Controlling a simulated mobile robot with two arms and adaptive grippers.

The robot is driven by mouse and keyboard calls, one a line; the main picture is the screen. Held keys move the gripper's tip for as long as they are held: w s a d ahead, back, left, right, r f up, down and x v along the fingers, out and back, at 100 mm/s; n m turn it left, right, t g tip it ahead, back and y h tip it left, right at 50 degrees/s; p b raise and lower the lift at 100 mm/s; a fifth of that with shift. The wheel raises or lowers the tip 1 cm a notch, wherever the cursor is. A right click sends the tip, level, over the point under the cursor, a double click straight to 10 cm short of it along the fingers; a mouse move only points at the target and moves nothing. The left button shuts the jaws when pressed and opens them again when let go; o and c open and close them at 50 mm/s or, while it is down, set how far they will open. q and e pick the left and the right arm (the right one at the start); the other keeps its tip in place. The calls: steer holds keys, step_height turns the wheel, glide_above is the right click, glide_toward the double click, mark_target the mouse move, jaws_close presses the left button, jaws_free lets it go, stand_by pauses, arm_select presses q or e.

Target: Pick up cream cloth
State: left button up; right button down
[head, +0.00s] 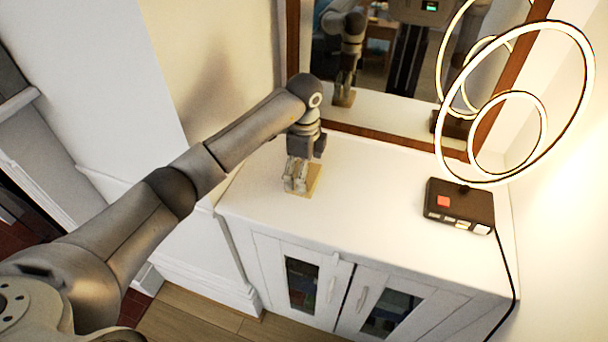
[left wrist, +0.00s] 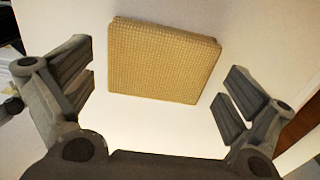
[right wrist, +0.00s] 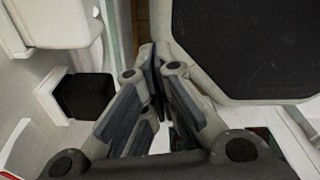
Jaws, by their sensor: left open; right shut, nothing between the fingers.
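The cream cloth (head: 314,181) lies folded on the white cabinet top, near its left end, partly hidden by my left gripper in the head view. In the left wrist view the cloth (left wrist: 163,62) is a tan, woven, thick square pad. My left gripper (head: 296,184) points down over the cloth. In the left wrist view its fingers (left wrist: 158,100) are spread wide on either side, with the cloth between and a little beyond them, not gripped. My right gripper (right wrist: 152,75) is shut and empty in the right wrist view, away from the cabinet top.
A black box with a red button (head: 459,205) and a glowing ring lamp (head: 589,75) stand on the right of the white cabinet (head: 385,195). A brown-framed mirror (head: 400,85) is behind. The cabinet top between cloth and box is clear. A cord hangs at the right.

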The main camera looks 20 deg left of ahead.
arm_select(q)
steer(key=shift+f, duration=0.5)
steer(key=c, duration=0.8)
steer(key=shift+r, duration=0.1)
step_height(320, 180, up, 10)
steer(key=b, duration=0.1)
